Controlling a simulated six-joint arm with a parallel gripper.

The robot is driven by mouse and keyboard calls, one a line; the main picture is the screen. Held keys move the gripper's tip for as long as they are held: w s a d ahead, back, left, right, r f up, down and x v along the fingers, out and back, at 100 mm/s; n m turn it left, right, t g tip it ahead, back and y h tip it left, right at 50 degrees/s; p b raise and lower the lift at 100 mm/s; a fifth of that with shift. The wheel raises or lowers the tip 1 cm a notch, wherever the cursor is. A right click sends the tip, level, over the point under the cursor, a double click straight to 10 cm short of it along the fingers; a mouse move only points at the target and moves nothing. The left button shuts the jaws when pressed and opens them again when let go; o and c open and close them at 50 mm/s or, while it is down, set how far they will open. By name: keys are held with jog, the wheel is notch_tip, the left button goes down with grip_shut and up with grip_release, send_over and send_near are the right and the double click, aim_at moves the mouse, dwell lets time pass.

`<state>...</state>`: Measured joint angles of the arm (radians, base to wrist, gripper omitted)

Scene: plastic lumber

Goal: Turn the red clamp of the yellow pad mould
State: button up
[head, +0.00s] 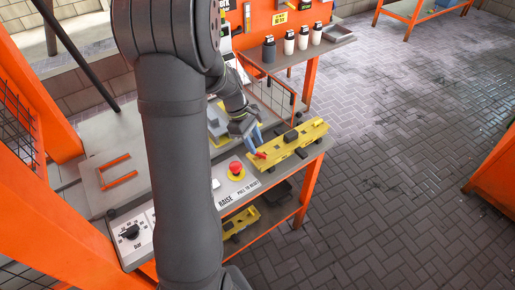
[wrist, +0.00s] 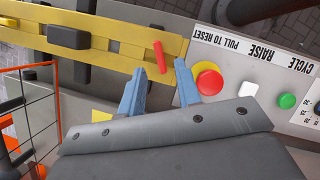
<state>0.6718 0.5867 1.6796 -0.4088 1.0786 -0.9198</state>
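The yellow pad mould (head: 288,146) lies on the bench near its right edge in the head view. It also runs across the top of the wrist view (wrist: 105,42). Its red clamp (wrist: 160,57) is a short red bar near the mould's right end in the wrist view, and shows small in the head view (head: 260,155). My gripper (wrist: 157,78) has two blue fingers spread apart with nothing between them. The fingertips are just below the red clamp in the wrist view, near the mould's lower edge. I cannot tell whether a finger touches the clamp.
A red emergency button (head: 236,168) on a yellow base sits close beside the mould. It is right by my right finger in the wrist view (wrist: 209,83). A wire mesh guard (head: 272,98) stands behind the mould. Another yellow mould (head: 241,222) lies on the shelf below.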

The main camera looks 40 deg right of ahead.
aim_at(260, 153)
jog(key=shift+x, duration=1.55)
jog(key=shift+c, duration=0.2)
grip_shut()
jog(key=m+y, duration=0.1)
jog(key=m, duration=0.1)
jog(key=m+y, duration=0.1)
jog(key=m, duration=0.2)
jog(key=shift+w+d, duration=0.1)
jog(key=shift+d, duration=0.1)
jog(key=shift+o, duration=0.2)
grip_release()
jog(key=shift+r, duration=0.1)
jog(key=v, duration=1.7)
jog(key=shift+w, duration=0.4)
